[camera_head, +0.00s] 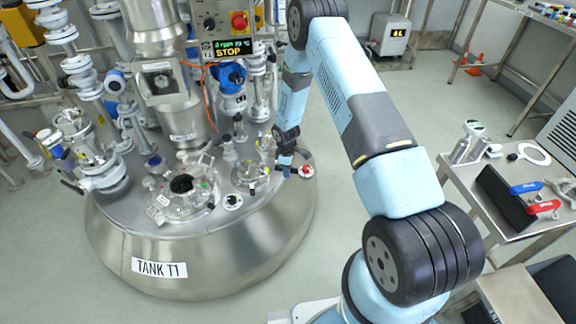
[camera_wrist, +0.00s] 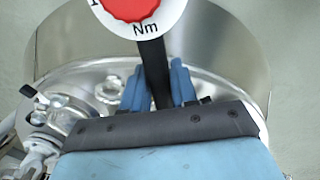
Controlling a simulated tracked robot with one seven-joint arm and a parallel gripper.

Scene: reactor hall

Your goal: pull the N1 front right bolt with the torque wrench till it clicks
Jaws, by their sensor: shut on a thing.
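My gripper (camera_head: 287,166) is at the right side of the tank top, fingers pointing down. In the wrist view its two blue fingers (camera_wrist: 158,90) are closed on the black shaft of the torque wrench (camera_wrist: 154,65). The wrench's round white dial with a red centre and "Nm" lettering shows at the top of that view; in the head view it is small (camera_head: 306,171), at the tank's right rim. A flange (camera_head: 252,176) with bolts is left of my gripper. I cannot read N1 or single out its front right bolt. The wrench's working end is hidden.
Tank T1 (camera_head: 158,267) carries another flanged opening (camera_head: 182,190), valves and pipes. A control box showing STOP (camera_head: 228,50) stands behind. At right, a steel trolley (camera_head: 520,235) holds blue and red handled tools (camera_head: 541,207). Open floor lies between.

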